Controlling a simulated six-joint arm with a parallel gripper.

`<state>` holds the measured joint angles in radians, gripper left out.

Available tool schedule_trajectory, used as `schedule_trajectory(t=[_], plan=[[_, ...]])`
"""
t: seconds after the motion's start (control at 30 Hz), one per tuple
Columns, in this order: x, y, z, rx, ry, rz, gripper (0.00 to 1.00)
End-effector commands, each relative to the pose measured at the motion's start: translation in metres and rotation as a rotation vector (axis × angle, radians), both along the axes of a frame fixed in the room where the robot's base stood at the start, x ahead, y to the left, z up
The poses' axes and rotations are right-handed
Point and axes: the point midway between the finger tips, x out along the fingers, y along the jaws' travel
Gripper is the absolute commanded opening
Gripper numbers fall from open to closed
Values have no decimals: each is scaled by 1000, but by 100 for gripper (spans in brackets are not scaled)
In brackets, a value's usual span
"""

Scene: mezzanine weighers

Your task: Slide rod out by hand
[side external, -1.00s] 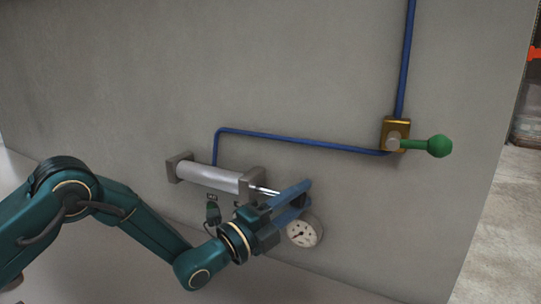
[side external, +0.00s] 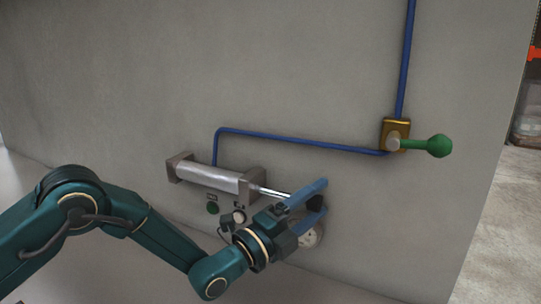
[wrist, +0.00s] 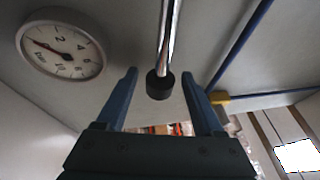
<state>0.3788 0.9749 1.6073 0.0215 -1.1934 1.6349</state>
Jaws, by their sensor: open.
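A grey cylinder (side external: 212,177) with square end blocks is fixed to the wall. Its thin shiny rod (side external: 272,192) sticks out to the right and ends in a black knob (side external: 316,203). The rod (wrist: 168,35) also shows in the wrist view, with its black knob (wrist: 159,86) between the two fingertips. My gripper (side external: 322,196) is open around the knob, blue fingers on either side. In the wrist view a gap shows between the knob and each finger. In the side view the fingers partly hide the rod's outer end.
A round gauge (wrist: 62,48) sits close beside the fingers. A green button (side external: 212,208) and a pale round control (side external: 239,216) are below the cylinder. A blue pipe (side external: 300,141) runs to a brass valve (side external: 397,127) with a green handle (side external: 428,146).

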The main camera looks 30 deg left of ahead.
Motion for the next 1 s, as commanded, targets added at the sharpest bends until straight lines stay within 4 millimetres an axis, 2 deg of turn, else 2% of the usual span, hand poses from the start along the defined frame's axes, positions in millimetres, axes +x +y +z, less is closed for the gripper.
schedule_trajectory(t=[0.5, 1.0], plan=[[-39, 17, -8, 1, 2, 0, 69], [-45, 20, -8, -2, 3, 1, 69]])
